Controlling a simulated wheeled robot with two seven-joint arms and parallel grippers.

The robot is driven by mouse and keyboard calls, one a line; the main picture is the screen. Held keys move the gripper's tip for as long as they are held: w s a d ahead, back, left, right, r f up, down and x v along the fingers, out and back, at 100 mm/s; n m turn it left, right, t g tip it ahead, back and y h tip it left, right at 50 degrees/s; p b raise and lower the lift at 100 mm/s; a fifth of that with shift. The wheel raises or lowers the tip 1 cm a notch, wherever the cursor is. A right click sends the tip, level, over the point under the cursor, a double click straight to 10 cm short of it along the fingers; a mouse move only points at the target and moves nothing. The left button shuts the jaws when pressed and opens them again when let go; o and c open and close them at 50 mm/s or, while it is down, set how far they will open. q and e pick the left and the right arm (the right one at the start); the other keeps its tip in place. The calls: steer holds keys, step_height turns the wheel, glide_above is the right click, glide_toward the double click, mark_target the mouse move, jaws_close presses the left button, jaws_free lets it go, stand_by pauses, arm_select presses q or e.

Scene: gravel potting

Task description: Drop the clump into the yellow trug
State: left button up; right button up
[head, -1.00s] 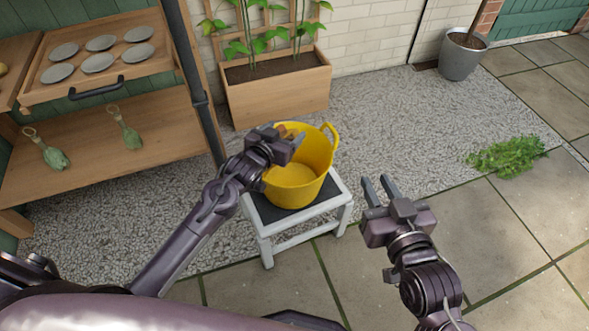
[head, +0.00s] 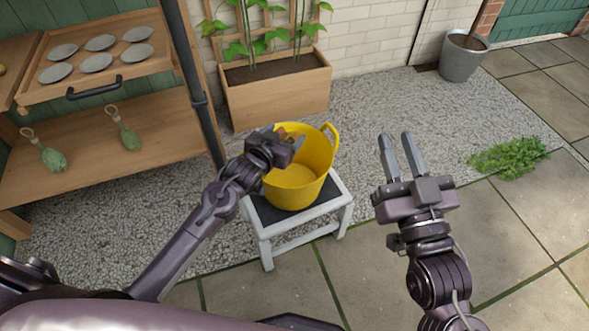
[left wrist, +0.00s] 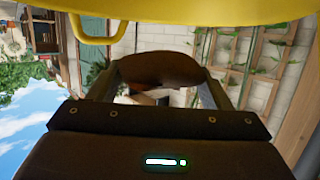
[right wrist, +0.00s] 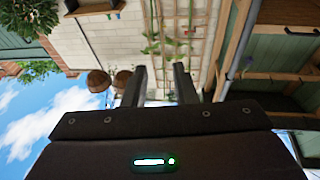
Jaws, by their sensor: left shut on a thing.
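The yellow trug (head: 296,188) stands upright on a small white-framed stool, and its rim and one handle also show in the left wrist view (left wrist: 200,10). My left gripper (head: 292,146) is at the trug's back-left rim, shut on a rounded brown piece (left wrist: 155,70). Only a little of that piece shows in the head view; whether it is inside the rim I cannot tell. A leafy green clump (head: 510,157) lies on the ground at right, where gravel meets paving. My right gripper (head: 398,140) is open and empty, right of the trug and left of the green clump.
The stool (head: 262,232) stands on gravel and paving. A wooden planter (head: 277,92) is behind it. A shelf unit (head: 100,150) with a dark post is at left. A grey pot (head: 461,60) stands at back right. Gravel between trug and green clump is clear.

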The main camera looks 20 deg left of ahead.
arm_select(q)
steer(key=o, duration=1.1)
steer(key=shift+c, duration=0.2)
steer(key=shift+s, duration=0.15)
steer(key=p+v, duration=0.2)
steer(key=v, duration=0.5)
steer(key=shift+s, duration=0.2)
arm_select(e)
steer(key=s+f+g+h, duration=0.3)
steer(key=f+g, duration=0.6)
steer(key=f, duration=0.9)
steer(key=shift+s+d, duration=0.15)
steer(key=shift+s, duration=0.85)
arm_select(q)
steer(key=shift+r, duration=0.15)
